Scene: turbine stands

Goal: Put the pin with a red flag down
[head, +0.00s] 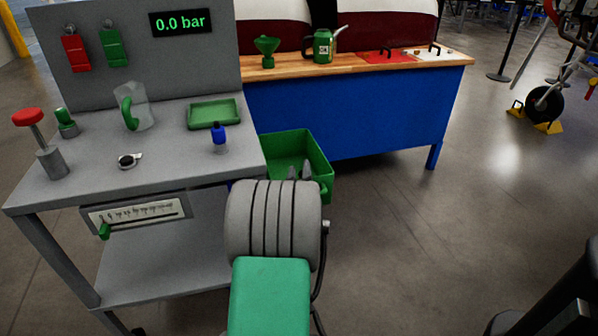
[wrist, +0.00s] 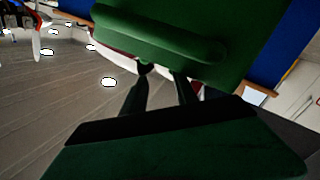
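A red flag-like tag (head: 75,52) hangs from a hook on the grey back panel at upper left; I cannot make out a pin on it. My gripper (head: 303,172) is low at the near side of a green open-topped bin (head: 318,158), right of the grey workbench, partly hidden behind my arm. In the wrist view my gripper (wrist: 163,75) has its two dark fingers apart, with no pin visible between them. The tips are close to a large green piece with a rounded bar (wrist: 165,35); I cannot tell whether they touch it.
A green tag (head: 112,48) hangs beside the red one. A blue bench (head: 350,115) stands behind.

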